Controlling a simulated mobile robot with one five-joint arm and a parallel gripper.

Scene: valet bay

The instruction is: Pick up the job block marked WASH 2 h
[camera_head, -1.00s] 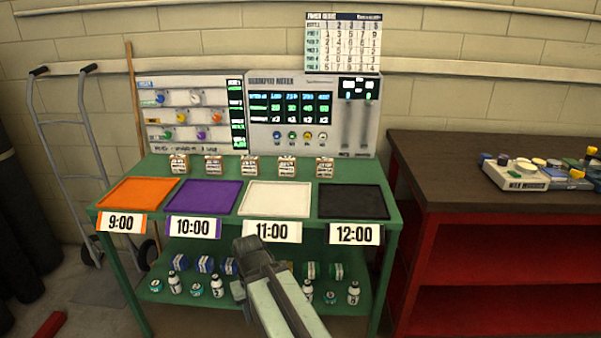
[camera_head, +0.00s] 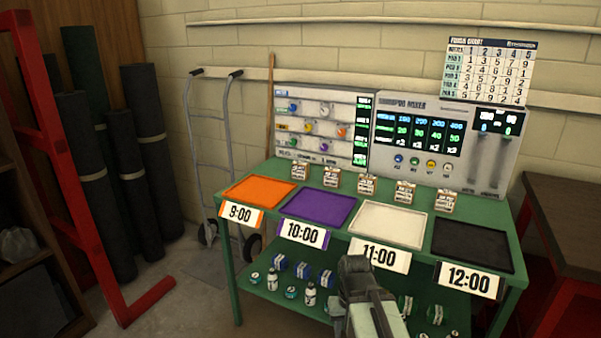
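Several small tan job blocks with white labels stand in a row along the back of the green table (camera_head: 456,220): the leftmost block (camera_head: 300,170), then the second (camera_head: 332,177), the middle block (camera_head: 367,184), the fourth (camera_head: 404,193) and the rightmost (camera_head: 445,201). Their labels are too small to read, so I cannot tell which is WASH 2 h. My gripper (camera_head: 354,264) is low in front of the table, near the 11:00 sign, apart from the blocks. Its fingers point away from me, and I cannot see whether they are open.
Orange (camera_head: 258,192), purple (camera_head: 317,206), white (camera_head: 388,225) and black (camera_head: 472,244) trays lie empty before the blocks. Panels (camera_head: 446,140) stand behind. Bottles and tins (camera_head: 310,293) fill the lower shelf. A dark-topped bench (camera_head: 575,220) is right; a hand truck (camera_head: 215,150) and red frame (camera_head: 65,150) are left.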

